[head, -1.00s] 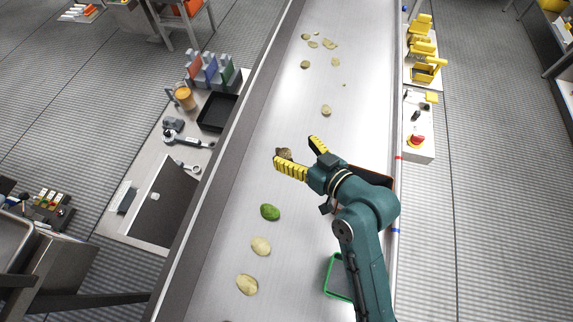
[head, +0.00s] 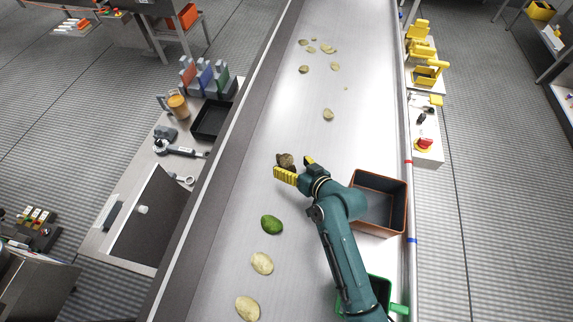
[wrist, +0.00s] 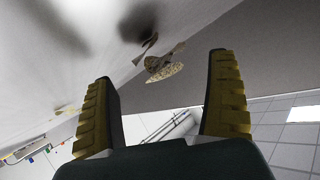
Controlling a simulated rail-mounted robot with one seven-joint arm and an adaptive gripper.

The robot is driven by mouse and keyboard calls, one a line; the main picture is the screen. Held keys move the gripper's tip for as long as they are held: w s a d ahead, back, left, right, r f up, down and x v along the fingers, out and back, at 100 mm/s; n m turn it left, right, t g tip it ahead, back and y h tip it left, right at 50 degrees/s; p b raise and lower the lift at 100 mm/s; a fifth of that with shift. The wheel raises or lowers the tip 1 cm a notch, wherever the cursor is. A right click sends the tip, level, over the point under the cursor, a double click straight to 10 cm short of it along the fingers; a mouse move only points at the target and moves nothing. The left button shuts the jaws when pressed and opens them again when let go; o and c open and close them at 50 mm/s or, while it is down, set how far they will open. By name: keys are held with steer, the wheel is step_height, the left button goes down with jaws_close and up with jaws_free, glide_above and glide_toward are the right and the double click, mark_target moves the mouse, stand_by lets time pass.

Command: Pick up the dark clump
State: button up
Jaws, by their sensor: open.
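The dark clump (head: 285,160) is a small brown lump on the pale conveyor belt (head: 300,95), in the middle of the head view. My gripper (head: 298,167) has yellow ridged fingers and is open. In the head view the clump shows at the far side of the fingers, close to the left one. In the wrist view my open gripper (wrist: 163,95) has empty space between its fingers. A speckled brown lump (wrist: 160,65) shows beyond the fingertips, apart from them, with a dark shadow near it. Whether the fingers touch the clump cannot be told from the head view.
A green piece (head: 272,225) and pale pieces (head: 262,263) lie nearer on the belt. Several pale pieces (head: 328,114) lie farther up. An orange-rimmed dark bin (head: 381,228) and a green bin (head: 398,308) stand to the right. A side table (head: 100,240) stands left.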

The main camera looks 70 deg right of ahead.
mark_target(288, 162)
steer(key=x, duration=0.3)
steer(key=shift+w+d+r, duration=0.1)
steer(key=shift+w+d, duration=0.05)
steer(key=shift+w, duration=0.15)
steer(key=c, duration=0.9)
steer(key=shift+r, duration=0.1)
